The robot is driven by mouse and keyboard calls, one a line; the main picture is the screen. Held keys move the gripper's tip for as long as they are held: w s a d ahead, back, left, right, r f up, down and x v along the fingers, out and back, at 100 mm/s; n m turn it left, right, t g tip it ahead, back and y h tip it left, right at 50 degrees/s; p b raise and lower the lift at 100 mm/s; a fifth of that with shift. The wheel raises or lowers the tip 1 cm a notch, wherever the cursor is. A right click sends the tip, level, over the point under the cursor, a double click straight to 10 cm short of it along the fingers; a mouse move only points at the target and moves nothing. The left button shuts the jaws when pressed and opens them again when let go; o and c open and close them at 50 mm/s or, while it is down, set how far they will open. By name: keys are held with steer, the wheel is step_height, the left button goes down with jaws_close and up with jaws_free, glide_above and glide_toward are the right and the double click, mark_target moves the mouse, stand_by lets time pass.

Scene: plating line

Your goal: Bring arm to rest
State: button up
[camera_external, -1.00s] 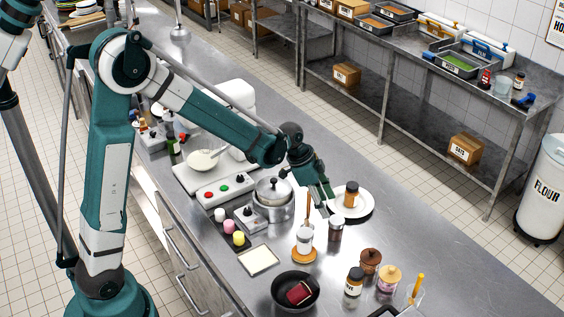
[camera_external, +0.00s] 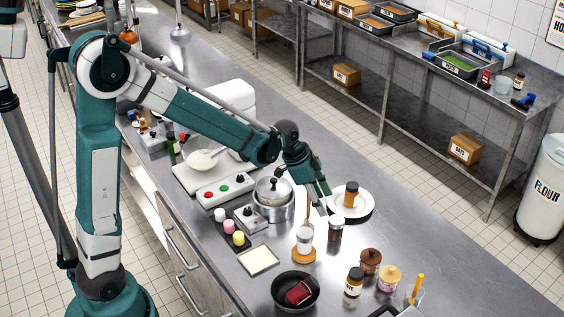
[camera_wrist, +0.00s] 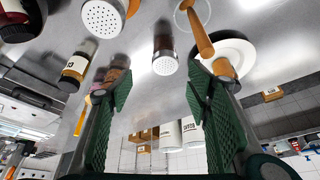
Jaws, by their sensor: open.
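My gripper (camera_external: 320,200) is open and empty. It points down above the steel counter (camera_external: 420,262), between the lidded pot (camera_external: 272,203) and the white plate (camera_external: 366,207). In the wrist view, its two green fingers (camera_wrist: 158,110) stand wide apart with nothing between them touching either pad. A jar with an orange-brown body (camera_external: 351,196) stands on the plate. A dark shaker with a perforated metal top (camera_external: 335,229) stands just in front of my gripper; it appears upper middle in the wrist view (camera_wrist: 165,62).
A white-topped container (camera_external: 305,238) on a wooden coaster, a labelled jar (camera_external: 353,282), a black pan (camera_external: 296,291) and small coloured pots (camera_external: 229,226) crowd the near counter. A scale-like appliance (camera_external: 205,180) sits left of the pot.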

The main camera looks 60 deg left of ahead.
steer(key=s+r+n+t+y+b, duration=0.1)
steer(key=s+r+n+b, duration=0.1)
steer(key=s, duration=0.9)
steer(key=s+a+r+n+t+y+b, duration=0.1)
steer(key=s+r+n+b, duration=0.1)
steer(key=s, duration=0.9)
steer(key=s+a+r+n+t+b, duration=0.1)
steer(key=s+r+n+b, duration=0.1)
steer(key=s, duration=0.9)
steer(key=shift+s+a+r+n+y+b, duration=0.15)
steer(key=shift+s+r+n+y+b, duration=0.3)
steer(key=shift+n, duration=0.45)
steer(key=shift+w, duration=0.15)
